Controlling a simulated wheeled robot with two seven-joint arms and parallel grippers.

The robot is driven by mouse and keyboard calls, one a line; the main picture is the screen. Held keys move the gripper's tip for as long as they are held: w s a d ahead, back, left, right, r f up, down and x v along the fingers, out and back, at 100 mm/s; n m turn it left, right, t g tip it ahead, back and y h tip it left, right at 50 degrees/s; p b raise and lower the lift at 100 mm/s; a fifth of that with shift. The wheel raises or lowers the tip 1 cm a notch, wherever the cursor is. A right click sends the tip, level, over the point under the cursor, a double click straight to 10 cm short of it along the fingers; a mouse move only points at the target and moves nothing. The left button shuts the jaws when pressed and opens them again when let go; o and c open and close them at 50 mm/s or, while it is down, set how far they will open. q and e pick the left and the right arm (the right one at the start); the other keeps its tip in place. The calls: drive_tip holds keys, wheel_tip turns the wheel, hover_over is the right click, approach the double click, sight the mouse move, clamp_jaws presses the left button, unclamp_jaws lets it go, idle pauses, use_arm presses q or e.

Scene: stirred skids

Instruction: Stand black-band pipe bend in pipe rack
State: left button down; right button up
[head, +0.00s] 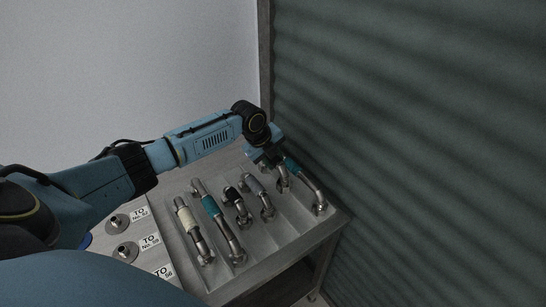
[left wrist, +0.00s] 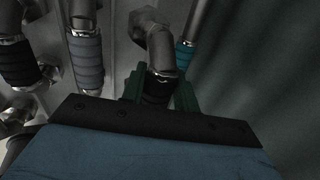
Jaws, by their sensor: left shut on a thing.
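My left gripper (head: 268,156) is at the back right of the metal table, shut on a pipe bend. In the left wrist view, its green fingers (left wrist: 160,88) sit on both sides of the black band (left wrist: 156,87) of this bend (left wrist: 158,46). In the head view the gripper hides the band, and only the lower metal end (head: 283,184) shows. The held bend is between a grey-band bend (head: 255,186) and a teal-band bend (head: 292,166). Another black-band bend (head: 233,196) is left of the grey one. My right gripper is out of view.
A cream-band bend (head: 187,220) and another teal-band bend (head: 211,206) are in the row's left part. Labelled plates (head: 150,242) with round flanges (head: 125,252) lie left of them. A corrugated wall (head: 420,130) stands close on the right.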

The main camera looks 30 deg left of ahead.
use_arm(q)
drive_tip(key=shift+f+b, duration=0.7)
drive_tip(key=shift+f, duration=0.45)
drive_tip(key=shift+f, duration=0.2)
drive_tip(key=shift+f+b, duration=1.35)
drive_tip(key=shift+f, duration=0.45)
drive_tip(key=shift+f, duration=0.2)
drive_tip(key=c, duration=1)
unclamp_jaws()
drive_tip(key=p+v, duration=0.2)
drive_tip(key=v, duration=1.1)
